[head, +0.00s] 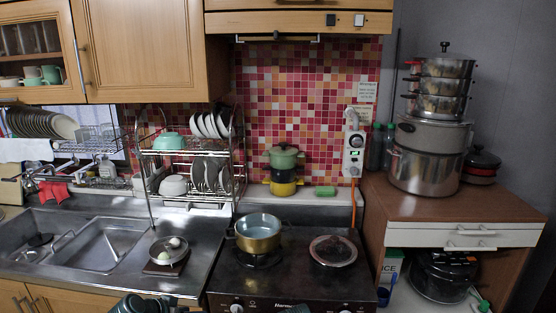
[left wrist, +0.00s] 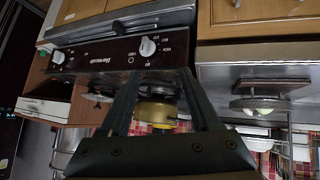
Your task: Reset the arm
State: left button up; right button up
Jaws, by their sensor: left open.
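My left gripper (left wrist: 158,80) is open in the left wrist view, with its two dark fingers apart and nothing held between them. Behind the gap are the front of the stove and part of a yellow pot, both at some distance. In the head view, dark parts of my left arm (head: 148,303) show at the bottom edge, in front of the counter. Its fingertips cannot be made out there. My right gripper cannot be identified in either view.
The sink (head: 100,243) and a loaded dish rack (head: 190,150) are at left. Stacked steel pots (head: 427,168) stand on the right cabinet. The counter's front edge lies near my arm.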

pick_arm(q)
jog(key=s+d+f+g+y, duration=0.2)
jog(key=s+d+g+y, duration=0.1)
jog(key=s+d, duration=0.4)
jog(key=s+d+f+g+y+p, duration=0.1)
jog(key=s+d+f+g+y, duration=0.2)
jog(key=s+d+g, duration=0.2)
jog(key=s+d, duration=0.3)
jog(key=d, duration=0.3)
jog(key=shift+d+m, duration=0.2)
jog(key=shift+m, duration=0.1)
